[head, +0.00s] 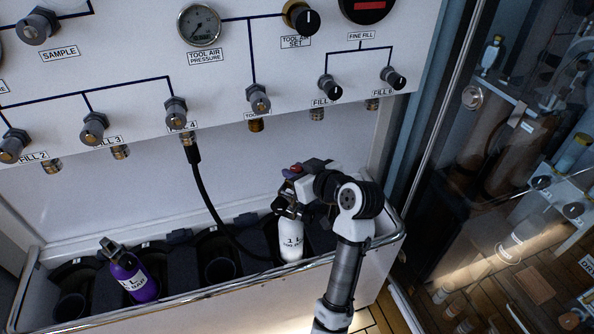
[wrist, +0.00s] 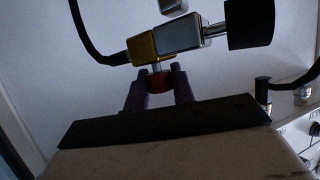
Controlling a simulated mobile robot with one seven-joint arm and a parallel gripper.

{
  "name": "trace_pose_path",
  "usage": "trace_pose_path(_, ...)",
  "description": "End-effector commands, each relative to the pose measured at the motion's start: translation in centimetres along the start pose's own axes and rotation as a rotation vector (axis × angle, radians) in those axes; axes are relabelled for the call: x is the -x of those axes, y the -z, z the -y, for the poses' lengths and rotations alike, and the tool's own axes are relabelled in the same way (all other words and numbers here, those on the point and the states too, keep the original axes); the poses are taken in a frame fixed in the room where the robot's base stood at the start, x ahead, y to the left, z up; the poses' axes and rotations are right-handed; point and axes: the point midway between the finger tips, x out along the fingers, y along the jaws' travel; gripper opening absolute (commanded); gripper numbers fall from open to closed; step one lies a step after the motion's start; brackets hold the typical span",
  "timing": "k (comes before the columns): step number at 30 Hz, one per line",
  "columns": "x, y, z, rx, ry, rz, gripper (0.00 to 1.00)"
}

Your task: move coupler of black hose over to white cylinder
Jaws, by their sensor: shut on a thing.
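The white cylinder (head: 291,240) stands in a rack slot below the panel, its top partly covered by my gripper (head: 293,180). The black hose (head: 206,195) hangs from the FILL 4 outlet and runs down behind the white cylinder. In the wrist view, my gripper (wrist: 160,88) is shut on a small red part under the coupler, a gold block (wrist: 145,50) with a black hose entering from the left. The gold block sits against a grey metal block (wrist: 182,35) with a black knob (wrist: 249,23). I cannot tell whether the blocks are joined.
A purple cylinder (head: 135,277) leans in a rack slot at the left. Other slots, such as one in the middle (head: 220,268), look empty. The rack's metal rail (head: 200,301) runs along the front. A glass door (head: 470,150) stands at the right.

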Motion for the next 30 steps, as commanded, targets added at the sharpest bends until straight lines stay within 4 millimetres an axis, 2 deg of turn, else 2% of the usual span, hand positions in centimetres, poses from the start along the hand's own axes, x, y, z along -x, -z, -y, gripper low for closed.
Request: trace_pose_path(30,-1.0,-2.4,0.0,0.0,0.0,-0.002,0.0)
